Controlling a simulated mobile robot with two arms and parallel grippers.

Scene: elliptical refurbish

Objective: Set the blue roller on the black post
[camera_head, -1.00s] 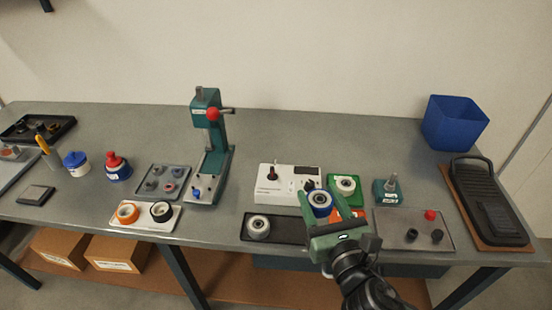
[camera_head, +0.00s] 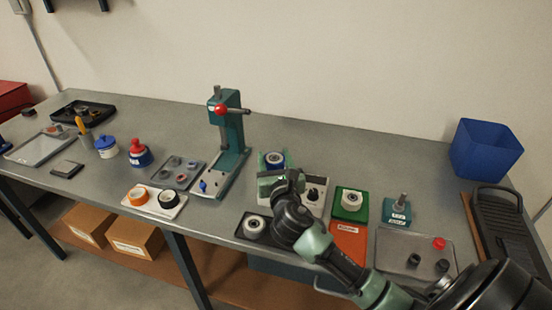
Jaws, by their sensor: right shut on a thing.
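The blue roller (camera_head: 274,159), with a pale hub, is between the fingers of my right gripper (camera_head: 274,163). The gripper is shut on it, over the back left part of the white box (camera_head: 316,208). The black post is not visible now; my gripper and the roller cover that part of the box. I cannot tell whether the roller touches the post or is above it. A black knob (camera_head: 314,192) shows on the right of the box. My left gripper is not in view.
A green press (camera_head: 229,140) with a red knob stands close left of my gripper. A green and orange tray (camera_head: 350,230) with a white roller (camera_head: 351,199) is to the right, beside a teal block with a metal post (camera_head: 398,212). Another roller (camera_head: 254,226) sits in front.

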